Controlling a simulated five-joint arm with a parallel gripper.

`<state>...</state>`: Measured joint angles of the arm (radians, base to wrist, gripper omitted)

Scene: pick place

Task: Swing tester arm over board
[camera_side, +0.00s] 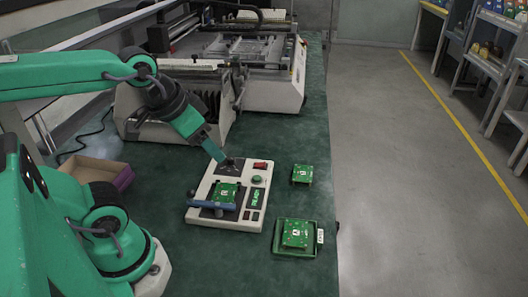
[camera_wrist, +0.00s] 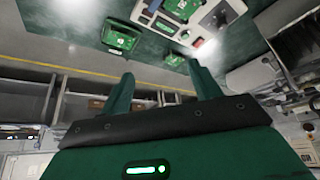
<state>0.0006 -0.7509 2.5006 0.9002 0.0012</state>
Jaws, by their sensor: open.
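The white tester (camera_side: 239,216) stands on the green bench in the side view, and part of it shows at the top of the wrist view (camera_wrist: 207,20). A green board (camera_side: 226,191) lies on it. A blue bar (camera_side: 211,205), which looks like the tester arm, lies along the board's near edge; whether it overlaps the board is unclear. The blue bar also shows in the wrist view (camera_wrist: 152,8). My gripper (camera_side: 218,155) is above the tester's far end, away from the bar. In the wrist view its two fingers (camera_wrist: 163,88) are apart with nothing between them.
A loose green board (camera_side: 302,174) lies right of the tester. A green tray (camera_side: 279,246) holding another board (camera_side: 295,233) and bearing a white tag sits nearer. An open cardboard box (camera_side: 97,171) is at left. A large machine (camera_side: 270,88) stands behind. The bench's right edge is close to the tray.

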